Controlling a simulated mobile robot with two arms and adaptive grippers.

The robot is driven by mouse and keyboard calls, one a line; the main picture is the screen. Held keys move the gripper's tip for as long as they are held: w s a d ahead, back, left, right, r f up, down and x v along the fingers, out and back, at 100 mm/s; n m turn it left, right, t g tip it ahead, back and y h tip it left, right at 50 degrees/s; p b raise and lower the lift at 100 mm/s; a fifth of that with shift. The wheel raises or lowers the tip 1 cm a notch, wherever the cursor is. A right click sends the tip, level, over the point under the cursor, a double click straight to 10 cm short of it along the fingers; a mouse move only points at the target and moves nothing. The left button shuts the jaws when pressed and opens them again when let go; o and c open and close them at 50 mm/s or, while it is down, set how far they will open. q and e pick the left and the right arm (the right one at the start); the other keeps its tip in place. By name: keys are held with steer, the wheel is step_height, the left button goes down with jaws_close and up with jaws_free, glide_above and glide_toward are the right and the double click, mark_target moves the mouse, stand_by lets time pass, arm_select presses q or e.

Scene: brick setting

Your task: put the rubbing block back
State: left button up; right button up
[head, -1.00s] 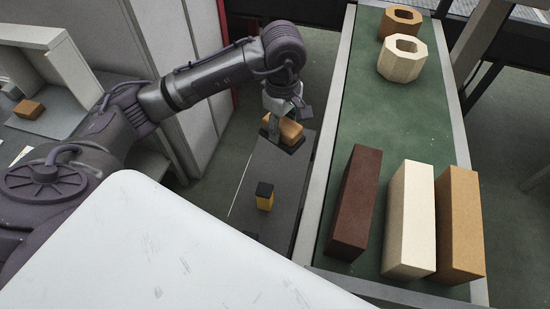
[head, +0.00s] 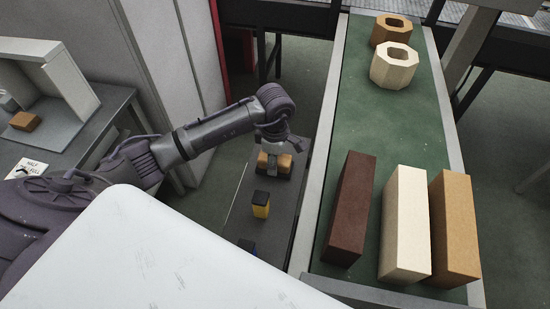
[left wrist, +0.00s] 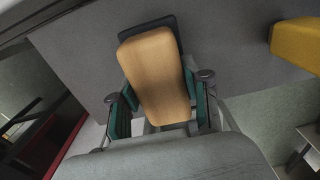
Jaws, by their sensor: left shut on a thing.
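The rubbing block, a tan wooden block (head: 284,165) with a dark pad under it, is at the far part of a narrow grey bench (head: 236,222). My left gripper (head: 272,152) comes down on it from above. In the left wrist view the wooden top of the block (left wrist: 155,70) lies between the two fingers of my left gripper (left wrist: 160,97), which are shut on its sides. The dark pad shows past its far end. I cannot tell whether the pad touches the bench. My right gripper is not in view.
On the right, a green-topped conveyor (head: 385,125) carries three tall bricks and two hollow blocks. A brown brick (head: 25,121) sits in a booth at left.

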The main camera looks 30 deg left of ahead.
arm_select(q)
steer(key=shift+f, duration=0.2)
steer(key=o, duration=1.1)
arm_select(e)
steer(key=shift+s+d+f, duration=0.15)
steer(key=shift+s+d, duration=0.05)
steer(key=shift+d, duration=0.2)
arm_select(q)
steer(key=shift+r, duration=0.2)
steer(key=shift+r, duration=0.2)
step_height(320, 180, up, 12)
steer(key=shift+f+b, duration=0.15)
steer(key=shift+b, duration=1.05)
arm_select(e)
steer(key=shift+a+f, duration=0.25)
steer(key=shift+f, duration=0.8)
